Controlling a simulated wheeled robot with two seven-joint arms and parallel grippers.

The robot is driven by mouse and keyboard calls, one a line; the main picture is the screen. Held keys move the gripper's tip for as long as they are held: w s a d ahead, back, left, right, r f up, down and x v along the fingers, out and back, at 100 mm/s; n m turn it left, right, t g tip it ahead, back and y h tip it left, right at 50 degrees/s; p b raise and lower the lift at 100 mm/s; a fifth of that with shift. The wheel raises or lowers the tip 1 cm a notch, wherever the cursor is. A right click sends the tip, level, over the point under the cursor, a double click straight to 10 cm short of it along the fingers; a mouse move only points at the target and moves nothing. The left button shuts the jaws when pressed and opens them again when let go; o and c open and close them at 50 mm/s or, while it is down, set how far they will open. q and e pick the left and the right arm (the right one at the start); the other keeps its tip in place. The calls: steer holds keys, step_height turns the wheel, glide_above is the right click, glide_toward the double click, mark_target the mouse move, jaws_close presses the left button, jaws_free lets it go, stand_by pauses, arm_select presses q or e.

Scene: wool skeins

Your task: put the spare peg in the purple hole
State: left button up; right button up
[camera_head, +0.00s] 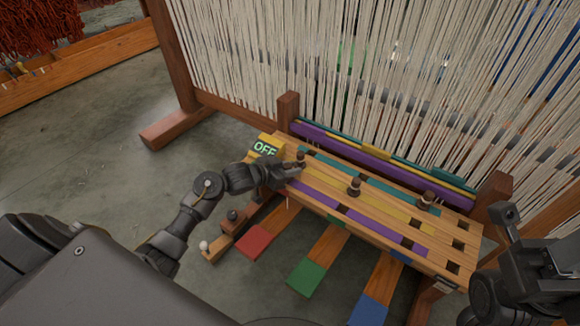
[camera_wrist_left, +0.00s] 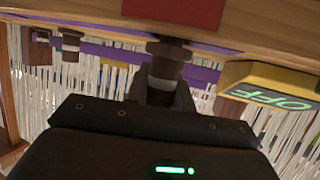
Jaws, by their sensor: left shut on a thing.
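My left gripper (camera_head: 290,170) is shut on a dark brown peg (camera_head: 300,158) at the left end of the wooden peg board (camera_head: 318,199). The wrist view shows this peg (camera_wrist_left: 165,72) between the fingers, with a lighter band. I cannot tell whether its lower end is in a hole. A purple strip (camera_head: 345,211) runs along the front of the board, with dark square holes beside the strips. Two other brown pegs, a middle one (camera_head: 354,187) and a right one (camera_head: 427,199), stand upright in the board. My right gripper (camera_head: 507,218) is at the right edge; its jaw state is unclear.
A yellow OFF block (camera_head: 265,146) stands by the board's left end. A loom with pale hanging threads (camera_head: 300,60) rises behind. Red (camera_head: 254,241), green (camera_head: 306,278) and blue (camera_head: 368,309) pedals lie in front.

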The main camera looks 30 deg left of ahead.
arm_select(q)
steer(key=o, duration=1)
steer(key=shift+c, duration=0.2)
steer(key=shift+r, duration=0.1)
